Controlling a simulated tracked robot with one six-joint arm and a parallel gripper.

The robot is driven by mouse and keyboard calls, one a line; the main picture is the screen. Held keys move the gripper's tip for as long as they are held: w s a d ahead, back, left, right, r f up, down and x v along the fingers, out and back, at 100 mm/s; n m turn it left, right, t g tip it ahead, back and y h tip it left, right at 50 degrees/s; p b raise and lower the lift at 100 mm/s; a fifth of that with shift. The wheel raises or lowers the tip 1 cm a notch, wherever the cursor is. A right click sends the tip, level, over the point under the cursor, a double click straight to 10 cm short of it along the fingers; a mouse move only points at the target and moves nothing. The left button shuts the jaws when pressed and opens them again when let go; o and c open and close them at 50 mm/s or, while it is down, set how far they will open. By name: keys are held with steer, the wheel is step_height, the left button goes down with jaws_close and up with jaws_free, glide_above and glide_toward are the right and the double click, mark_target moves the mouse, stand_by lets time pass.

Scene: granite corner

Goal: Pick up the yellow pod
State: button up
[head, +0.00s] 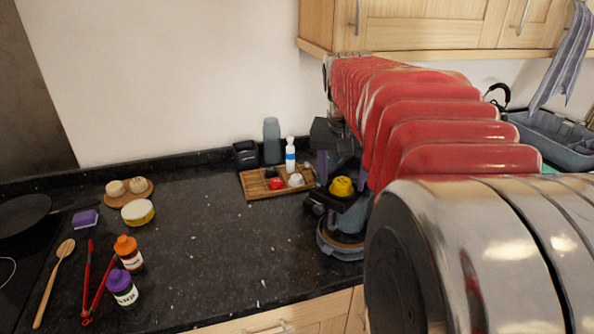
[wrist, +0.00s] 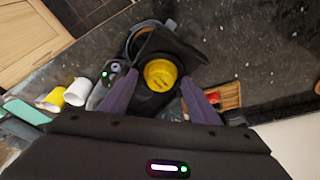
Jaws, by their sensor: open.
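The yellow pod (head: 341,186) sits on top of a dark machine (head: 347,217) on the counter, left of my red arm. In the wrist view the yellow pod (wrist: 160,74) shows round and uncovered, over the dark top of the machine (wrist: 172,45). My gripper (wrist: 160,78) is open, with its two purple fingers on either side of the pod in that view. I cannot tell whether they are down at the pod's height. In the head view my gripper (head: 327,160) is just above and left of the pod, partly hidden by dark parts of my arm.
A wooden tray (head: 258,191) holds a red pod (head: 276,183), a white pod (head: 296,180) and a dark one. A white-blue bottle (head: 290,156) and grey canister (head: 271,142) stand near. The middle counter is clear.

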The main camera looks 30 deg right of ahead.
mark_target(342, 183)
steer(key=shift+s+a+f, duration=0.1)
steer(key=shift+a+f, duration=0.1)
steer(key=shift+f, duration=0.35)
steer(key=shift+c, duration=0.5)
jaws_close()
steer(key=shift+r, duration=0.1)
step_height(342, 183, up, 10)
steer(key=shift+r, duration=0.15)
steer(key=shift+d, duration=0.1)
stand_by(0.6)
